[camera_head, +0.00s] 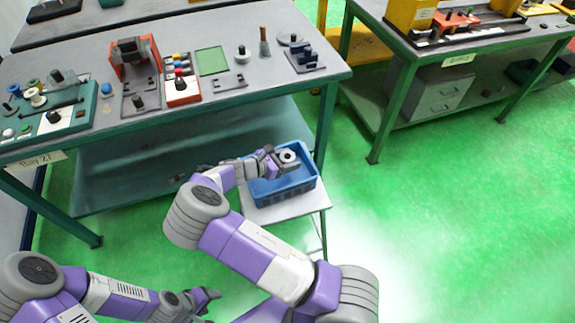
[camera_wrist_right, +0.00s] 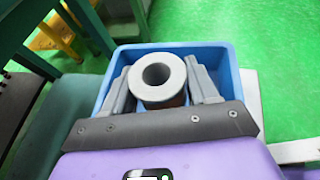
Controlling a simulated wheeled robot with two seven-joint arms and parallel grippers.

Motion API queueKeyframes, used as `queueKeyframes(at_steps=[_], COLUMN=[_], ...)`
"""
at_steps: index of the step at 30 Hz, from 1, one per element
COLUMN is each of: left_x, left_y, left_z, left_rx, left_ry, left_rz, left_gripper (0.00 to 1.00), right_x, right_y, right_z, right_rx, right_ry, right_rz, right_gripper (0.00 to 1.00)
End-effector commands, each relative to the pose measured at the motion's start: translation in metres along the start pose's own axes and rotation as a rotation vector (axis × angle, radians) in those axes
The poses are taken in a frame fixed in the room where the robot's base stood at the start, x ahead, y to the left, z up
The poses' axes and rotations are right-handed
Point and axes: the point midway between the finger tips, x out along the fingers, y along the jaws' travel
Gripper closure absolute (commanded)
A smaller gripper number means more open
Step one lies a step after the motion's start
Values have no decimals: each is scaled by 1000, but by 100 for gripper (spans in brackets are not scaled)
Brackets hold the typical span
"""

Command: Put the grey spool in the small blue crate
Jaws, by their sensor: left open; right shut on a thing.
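The grey spool (camera_head: 288,156) is between the fingers of my right gripper (camera_head: 281,163), which is shut on it. In the right wrist view the spool (camera_wrist_right: 157,94) faces the camera with its round hole, held between the two grey fingers of the right gripper (camera_wrist_right: 160,85). The small blue crate (camera_head: 285,196) is below the spool, and its rim (camera_wrist_right: 226,52) surrounds the spool in the wrist view. I cannot tell how far the spool is above the crate floor. My left gripper (camera_head: 211,298) is open and empty, low over the green floor.
The crate stands on a small white stand (camera_head: 318,200) beside the long workbench (camera_head: 270,87). The bench holds a green tray (camera_head: 88,113), a red-and-grey fixture and several parts. Another bench (camera_head: 455,45) stands at the right. The green floor at the right is clear.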

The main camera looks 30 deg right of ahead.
Motion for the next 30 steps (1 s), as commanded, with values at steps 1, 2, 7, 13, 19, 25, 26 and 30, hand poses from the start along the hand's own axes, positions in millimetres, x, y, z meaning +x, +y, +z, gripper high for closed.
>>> queueKeyframes(at_steps=[1, 2, 7, 13, 19, 25, 26, 30], left_x=[6, 7, 8, 8, 10, 11, 11, 11], left_y=[-2, -3, -3, -3, -4, -4, -4, -4], left_z=[0, 0, 0, 0, 0, 0, 0, 0], left_rx=[0, 0, 0, 0, 0, 0, 0, 0], left_ry=[0, 0, 0, 0, 0, 0, 0, 0], left_rz=[0, 0, 0, 0, 0, 0, 0, 0], left_gripper=[43, 43, 43, 43, 43, 43, 43, 43], right_x=[4, 6, 9, 9, 12, 13, 13, 13], right_y=[0, 0, 0, 0, 0, 0, 0, 0], right_z=[-11, -15, -21, -22, -28, -32, -32, -32], right_rx=[-3, -3, 0, 0, -1, -1, -1, -1], right_ry=[-2, -2, 1, 1, 0, -1, -1, 0], right_rz=[0, 0, 2, 1, 0, 1, 1, 1], right_gripper=[72, 72, 72, 72, 72, 72, 72, 25])
